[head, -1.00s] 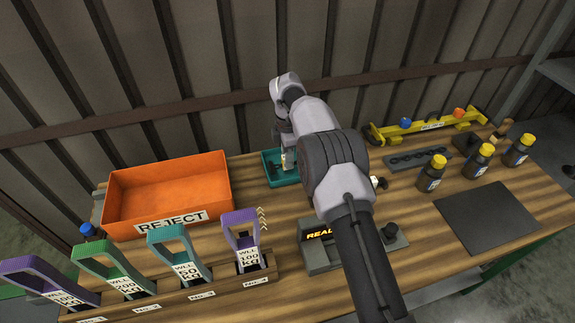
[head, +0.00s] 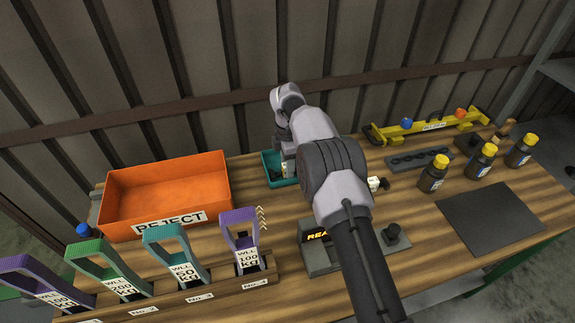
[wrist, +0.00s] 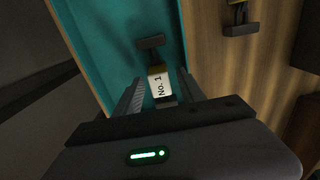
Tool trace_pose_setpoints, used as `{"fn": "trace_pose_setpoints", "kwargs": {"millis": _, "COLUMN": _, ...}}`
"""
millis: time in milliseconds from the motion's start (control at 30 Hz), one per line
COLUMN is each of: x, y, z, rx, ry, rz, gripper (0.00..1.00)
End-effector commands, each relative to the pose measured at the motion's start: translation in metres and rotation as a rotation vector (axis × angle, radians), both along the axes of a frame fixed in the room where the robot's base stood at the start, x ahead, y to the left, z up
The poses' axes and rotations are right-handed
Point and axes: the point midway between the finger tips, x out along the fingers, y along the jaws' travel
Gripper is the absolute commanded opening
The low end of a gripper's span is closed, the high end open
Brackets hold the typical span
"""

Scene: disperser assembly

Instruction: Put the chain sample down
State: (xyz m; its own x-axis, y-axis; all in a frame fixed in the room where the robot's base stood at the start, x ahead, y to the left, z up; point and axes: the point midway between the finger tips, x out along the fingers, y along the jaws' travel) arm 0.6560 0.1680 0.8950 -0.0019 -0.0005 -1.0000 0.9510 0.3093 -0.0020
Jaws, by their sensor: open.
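The chain sample (wrist: 158,86) lies in the teal tray (wrist: 84,35), as the wrist view shows. It has a white tag reading "No. 1" and a dark end piece beyond it. My gripper (wrist: 161,98) is open, with one finger on each side of the tag; I cannot tell if either finger touches it. The near end of the sample is hidden by the gripper body. In the head view the teal tray (head: 270,168) shows left of my arm, which hides much of it and of the sample.
The orange REJECT bin (head: 168,192) stands left of the tray. Several tagged coloured shackles (head: 243,240) stand along the front rack. Another dark-ended piece (wrist: 239,20) is outside the tray.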

Motion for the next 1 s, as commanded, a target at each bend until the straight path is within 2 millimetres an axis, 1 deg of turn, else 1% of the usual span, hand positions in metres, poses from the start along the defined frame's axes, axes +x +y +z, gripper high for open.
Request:
{"fn": "trace_pose_setpoints", "kwargs": {"millis": 67, "x": 0.001, "y": 0.0, "z": 0.017, "rx": 0.001, "ry": -0.004, "rz": 0.001, "gripper": 0.47}}
{"fn": "trace_pose_setpoints", "kwargs": {"millis": 200, "x": 0.001, "y": 0.0, "z": 0.061, "rx": 0.0, "ry": -0.004, "rz": -0.001, "gripper": 0.47}}
{"fn": "trace_pose_setpoints", "kwargs": {"millis": 300, "x": 0.001, "y": 0.0, "z": 0.088, "rx": 0.001, "ry": -0.004, "rz": 0.001, "gripper": 0.47}}
{"fn": "trace_pose_setpoints", "kwargs": {"millis": 400, "x": 0.001, "y": 0.0, "z": 0.108, "rx": 0.0, "ry": -0.003, "rz": 0.0, "gripper": 0.47}}
{"fn": "trace_pose_setpoints", "kwargs": {"millis": 500, "x": 0.001, "y": 0.0, "z": 0.119, "rx": 0.001, "ry": -0.002, "rz": 0.0, "gripper": 0.47}}
{"fn": "trace_pose_setpoints", "kwargs": {"millis": 667, "x": 0.0, "y": 0.0, "z": 0.122, "rx": 0.001, "ry": -0.002, "rz": -0.002, "gripper": 0.47}}
{"fn": "trace_pose_setpoints", "kwargs": {"millis": 733, "x": 0.0, "y": -0.003, "z": 0.135, "rx": 0.007, "ry": -0.011, "rz": -0.039, "gripper": 0.47}}
{"fn": "trace_pose_setpoints", "kwargs": {"millis": 767, "x": -0.002, "y": -0.007, "z": 0.147, "rx": 0.012, "ry": -0.019, "rz": -0.077, "gripper": 0.47}}
{"fn": "trace_pose_setpoints", "kwargs": {"millis": 833, "x": -0.01, "y": -0.018, "z": 0.192, "rx": 0.037, "ry": -0.049, "rz": -0.222, "gripper": 0.47}}
{"fn": "trace_pose_setpoints", "kwargs": {"millis": 867, "x": -0.018, "y": -0.025, "z": 0.215, "rx": 0.052, "ry": -0.063, "rz": -0.307, "gripper": 0.47}}
{"fn": "trace_pose_setpoints", "kwargs": {"millis": 900, "x": -0.033, "y": -0.036, "z": 0.247, "rx": 0.078, "ry": -0.084, "rz": -0.432, "gripper": 0.47}}
{"fn": "trace_pose_setpoints", "kwargs": {"millis": 967, "x": -0.062, "y": -0.052, "z": 0.291, "rx": 0.123, "ry": -0.11, "rz": -0.632, "gripper": 0.47}}
{"fn": "trace_pose_setpoints", "kwargs": {"millis": 1000, "x": -0.086, "y": -0.063, "z": 0.316, "rx": 0.156, "ry": -0.126, "rz": -0.768, "gripper": 0.47}}
